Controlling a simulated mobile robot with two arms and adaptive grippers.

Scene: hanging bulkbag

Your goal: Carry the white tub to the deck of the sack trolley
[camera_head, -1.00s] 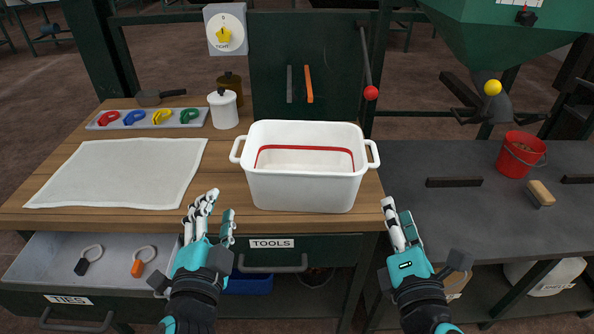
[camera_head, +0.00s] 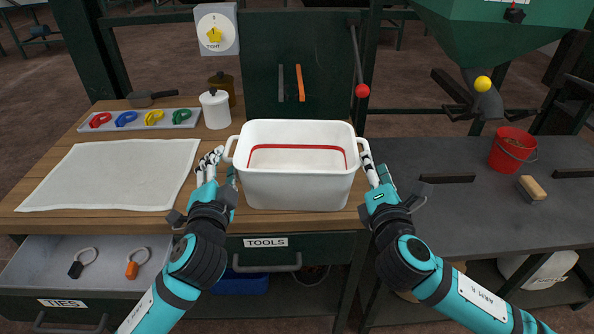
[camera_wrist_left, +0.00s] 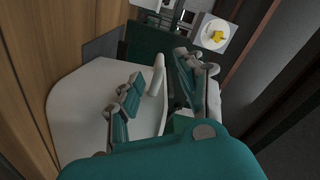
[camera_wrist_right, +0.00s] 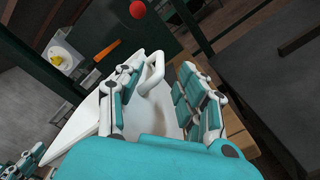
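The white tub (camera_head: 298,185), with a red line inside and a loop handle at each end, stands upright on the wooden bench (camera_head: 110,222). My left gripper (camera_head: 222,160) is at the tub's left handle, fingers apart; in the left wrist view the handle (camera_wrist_left: 157,75) lies between the open fingers. My right gripper (camera_head: 372,165) is at the right handle; in the right wrist view that handle (camera_wrist_right: 152,72) lies between its spread fingers. Whether any finger touches a handle is hard to tell. The sack trolley is not recognisable in these frames.
A white cloth (camera_head: 115,175), a tray of coloured clips (camera_head: 140,120) and a white canister (camera_head: 214,108) are on the bench left of the tub. An open drawer (camera_head: 90,265) juts out below. A red bucket (camera_head: 512,150) and a brush (camera_head: 532,188) sit on the grey surface at right.

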